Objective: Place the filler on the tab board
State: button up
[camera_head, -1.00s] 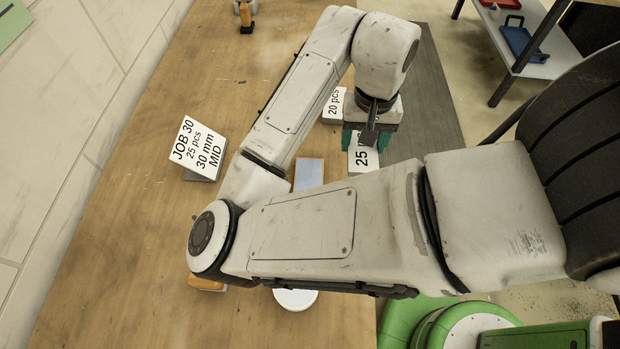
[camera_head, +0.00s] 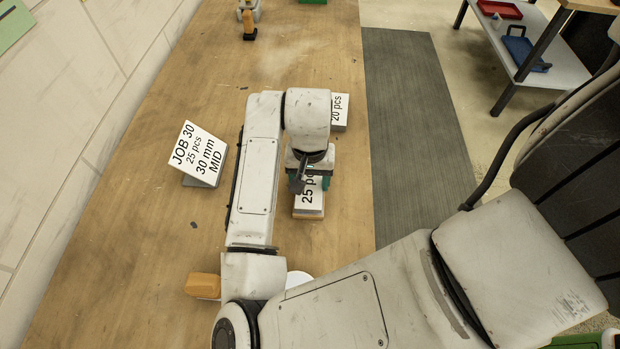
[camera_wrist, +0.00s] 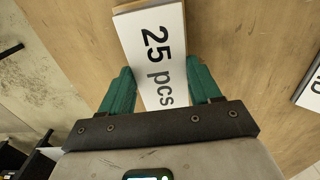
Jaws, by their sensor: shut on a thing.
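A white-topped block marked "25 pcs" (camera_head: 309,201), which I take for the filler, is between the fingers of my gripper (camera_head: 309,180). In the wrist view the green fingers of my gripper (camera_wrist: 160,88) are shut on the long sides of the "25 pcs" block (camera_wrist: 156,50). The block is low over the table, but I cannot tell whether it touches what is below. I cannot make out a tab board; the spot where a pale blue plate lay is covered by the block and my gripper.
A "JOB 30, 25 pcs, 30 mm, MID" sign (camera_head: 200,154) stands to the left. A "20 pcs" block (camera_head: 340,112) lies just behind my gripper. The wooden table (camera_head: 130,240) is bare at left.

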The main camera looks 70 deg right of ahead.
aim_at(310, 184)
jog(key=shift+f, duration=0.2)
jog(key=shift+f, duration=0.2)
jog(key=o, duration=1)
jog(key=shift+r, duration=0.2)
notch_tip(310, 184, up, 12)
jog(key=shift+r+p, duration=0.1)
jog(key=shift+p, duration=0.35)
